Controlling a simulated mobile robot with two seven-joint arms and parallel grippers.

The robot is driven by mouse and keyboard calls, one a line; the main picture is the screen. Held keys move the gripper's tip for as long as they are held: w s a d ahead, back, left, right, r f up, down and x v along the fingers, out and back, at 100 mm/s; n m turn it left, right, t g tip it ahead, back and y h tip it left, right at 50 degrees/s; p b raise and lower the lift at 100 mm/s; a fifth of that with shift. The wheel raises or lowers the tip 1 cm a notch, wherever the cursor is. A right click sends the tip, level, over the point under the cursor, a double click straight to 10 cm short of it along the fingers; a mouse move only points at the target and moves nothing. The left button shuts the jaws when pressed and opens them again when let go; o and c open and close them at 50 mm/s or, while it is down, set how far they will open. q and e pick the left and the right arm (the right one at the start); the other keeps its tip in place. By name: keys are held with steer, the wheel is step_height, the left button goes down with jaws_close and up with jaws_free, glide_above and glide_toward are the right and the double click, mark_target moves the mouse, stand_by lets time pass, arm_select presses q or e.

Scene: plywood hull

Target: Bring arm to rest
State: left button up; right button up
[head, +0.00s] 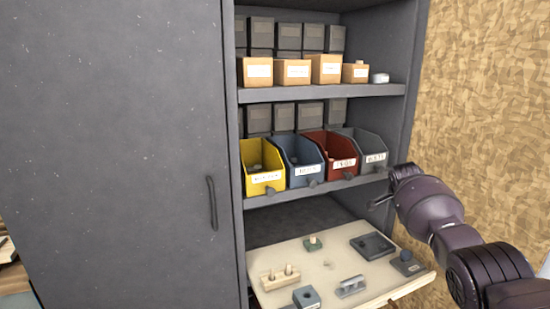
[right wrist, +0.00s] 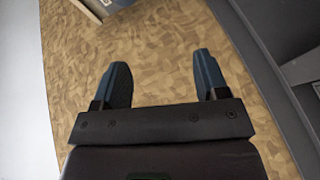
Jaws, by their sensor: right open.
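My right arm comes in from the right in the head view. Its gripper (head: 382,203) is beside the right end of the shelf with the bins, above the right part of the pulled-out board. In the right wrist view the gripper (right wrist: 160,85) has its two dark blue fingers wide apart, with nothing between them but the patterned tan surface behind. My left gripper is not in view.
A grey cabinet has a closed-looking door (head: 130,150) at left. Its shelves hold several cardboard boxes (head: 292,72) and yellow (head: 262,183), blue, red and grey bins. Below, a pale board (head: 330,268) carries several small parts. The chipboard wall (head: 485,120) is at right.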

steer(key=a+r+n+t+y, duration=0.1)
steer(key=a+r+n+t, duration=0.1)
steer(key=a+n+t, duration=0.65)
steer(key=s+a+f+n+t+y, duration=0.1)
steer(key=s+a+f+n+y, duration=0.1)
steer(key=s+f+n, duration=0.3)
steer(key=s+a+f+n+t+y, duration=0.15)
steer(key=s+n, duration=0.25)
steer(key=s, duration=0.4)
steer(key=s+f+g, duration=0.1)
steer(key=s+f, duration=0.5)
steer(key=s, duration=0.7)
steer(key=s+f+g, duration=0.2)
steer(key=s+f, duration=0.4)
steer(key=s, duration=0.8)
steer(key=s+f+m+g, duration=0.1)
steer(key=s+f, duration=0.6)
steer(key=s, duration=0.7)
steer(key=shift+h+p, duration=0.35)
steer(key=shift+p, duration=0.1)
